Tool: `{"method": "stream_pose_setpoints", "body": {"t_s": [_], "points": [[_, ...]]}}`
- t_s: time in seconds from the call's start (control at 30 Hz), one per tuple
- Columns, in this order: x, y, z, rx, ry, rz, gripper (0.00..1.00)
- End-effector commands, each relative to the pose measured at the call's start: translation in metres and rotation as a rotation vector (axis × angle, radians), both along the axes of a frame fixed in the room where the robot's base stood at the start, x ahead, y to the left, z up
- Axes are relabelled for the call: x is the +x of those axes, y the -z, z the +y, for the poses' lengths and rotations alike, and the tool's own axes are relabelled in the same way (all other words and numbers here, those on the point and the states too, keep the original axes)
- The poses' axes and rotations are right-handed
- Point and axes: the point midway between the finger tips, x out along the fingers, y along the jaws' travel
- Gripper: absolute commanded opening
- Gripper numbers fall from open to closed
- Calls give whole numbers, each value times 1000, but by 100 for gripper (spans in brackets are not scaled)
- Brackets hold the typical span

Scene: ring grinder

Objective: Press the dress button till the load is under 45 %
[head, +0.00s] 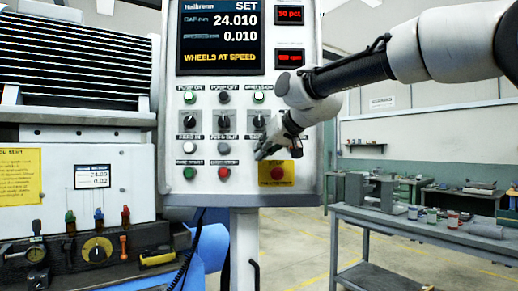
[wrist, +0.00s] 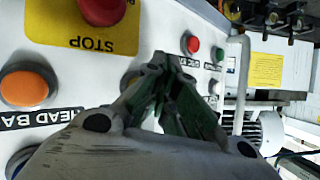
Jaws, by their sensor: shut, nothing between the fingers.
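The control panel (head: 207,95) fills the middle of the head view. A small red readout (head: 289,14) at its upper right shows 50 pct. My gripper (head: 262,154) is shut and empty at the panel's lower right, just above the yellow plate. In the wrist view the shut fingertips (wrist: 163,62) point at the panel beside a round grey button (wrist: 129,80), which they partly hide. I cannot tell whether they touch it. No label reading dress is legible; some labels are hidden by my gripper.
The red stop button (head: 277,173) sits close below my gripper on a yellow plate. An orange button (wrist: 27,87) is nearby in the wrist view. The screen (head: 220,38) reads WHEELS AT SPEED. A workbench (head: 420,229) stands at right, with open floor before it.

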Motion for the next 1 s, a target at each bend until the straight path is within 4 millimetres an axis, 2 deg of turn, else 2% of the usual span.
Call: {"method": "stream_pose_setpoints", "body": {"t_s": [0.2,1.0], "points": [[7,0,0,1,1,1,0],[12,0,0,-1,1,1,0]]}}
